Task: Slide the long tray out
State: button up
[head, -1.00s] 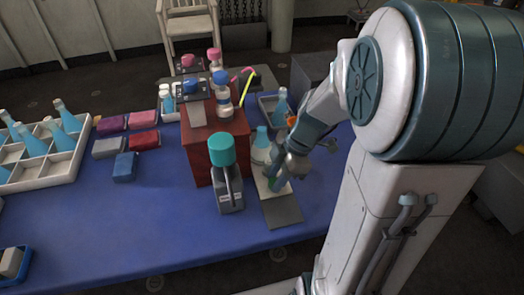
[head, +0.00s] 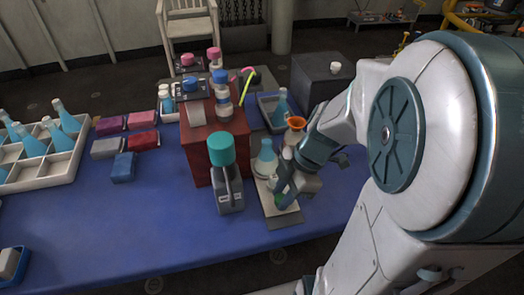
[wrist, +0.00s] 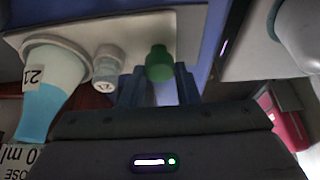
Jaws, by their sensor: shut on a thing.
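The long tray (head: 284,212) is a narrow cream board right of the red box, with its near end over a dark mat (head: 283,222). A flask with blue liquid (head: 265,160) stands on its far part. In the wrist view, the tray (wrist: 150,28) carries this flask (wrist: 45,85), a small capped bottle (wrist: 107,68) and a green knob (wrist: 160,62) at the finger ends. My gripper (head: 281,196) is shut on the green knob at the tray's near end. Its fingers (wrist: 160,88) stand on either side of the knob, and the wrist partly hides the tray.
A red box (head: 203,160) and a grey dispenser with a teal top (head: 222,170) stand close left of the tray. Behind are an orange funnel (head: 296,123) and a grey tray with a flask (head: 269,98). The blue table front is clear.

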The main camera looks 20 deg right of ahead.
jog(key=shift+s, duration=1.4)
jog(key=o, duration=0.7)
jog(key=shift+o, duration=0.2)
jog(key=shift+r, duration=0.1)
notch_tip(320, 180, up, 7)
jog(key=p, duration=0.4)
